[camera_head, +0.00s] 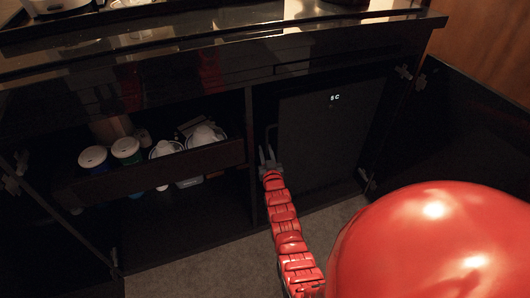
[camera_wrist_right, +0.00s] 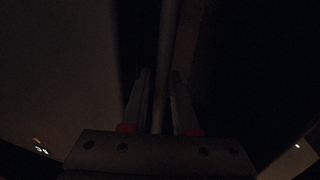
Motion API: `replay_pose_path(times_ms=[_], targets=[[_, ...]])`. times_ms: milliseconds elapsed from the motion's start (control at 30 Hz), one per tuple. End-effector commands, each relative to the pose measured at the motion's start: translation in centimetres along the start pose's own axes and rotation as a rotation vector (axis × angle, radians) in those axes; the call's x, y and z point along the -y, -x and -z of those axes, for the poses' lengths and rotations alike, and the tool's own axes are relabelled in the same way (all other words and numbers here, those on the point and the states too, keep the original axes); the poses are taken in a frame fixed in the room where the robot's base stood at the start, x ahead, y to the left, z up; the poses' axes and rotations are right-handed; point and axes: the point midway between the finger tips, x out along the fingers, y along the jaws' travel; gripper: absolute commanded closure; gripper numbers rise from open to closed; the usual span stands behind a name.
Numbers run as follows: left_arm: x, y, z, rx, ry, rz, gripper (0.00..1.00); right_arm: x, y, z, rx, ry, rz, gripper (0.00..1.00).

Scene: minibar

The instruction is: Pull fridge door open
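The fridge (camera_head: 330,135) is a dark box with a lit "5 C" display, in the right bay of the cabinet. Its door looks closed. A thin upright handle (camera_head: 268,138) runs along the door's left edge. My right gripper (camera_head: 267,156) is at this handle, its two fingers pointing up and forward. In the right wrist view, the handle bar (camera_wrist_right: 164,75) stands between the two fingers (camera_wrist_right: 161,80). The fingers look open, with dark gaps beside the bar. My left gripper is not in view.
A glossy dark counter (camera_head: 150,65) runs above. The left bay holds a drawer (camera_head: 150,175) with jars and cups (camera_head: 127,150). Open cabinet doors stand at far left and at right (camera_head: 460,135). Carpet (camera_head: 200,268) lies in front.

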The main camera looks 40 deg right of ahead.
Motion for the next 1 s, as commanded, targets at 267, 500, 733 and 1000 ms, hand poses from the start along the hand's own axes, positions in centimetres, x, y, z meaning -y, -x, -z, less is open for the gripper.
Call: replay_pose_path(times_ms=[267,500,733,1000], targets=[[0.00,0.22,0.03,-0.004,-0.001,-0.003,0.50,0.05,-0.95,-0.01,0.001,0.000,0.001,0.72],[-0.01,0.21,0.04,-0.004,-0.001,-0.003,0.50,0.04,-0.92,0.01,0.000,0.000,0.001,0.86],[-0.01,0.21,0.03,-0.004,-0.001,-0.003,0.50,0.05,-0.90,0.00,0.000,0.000,0.001,1.00],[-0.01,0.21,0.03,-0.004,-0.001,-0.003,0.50,0.04,-0.90,0.02,0.000,0.000,0.001,1.00]])
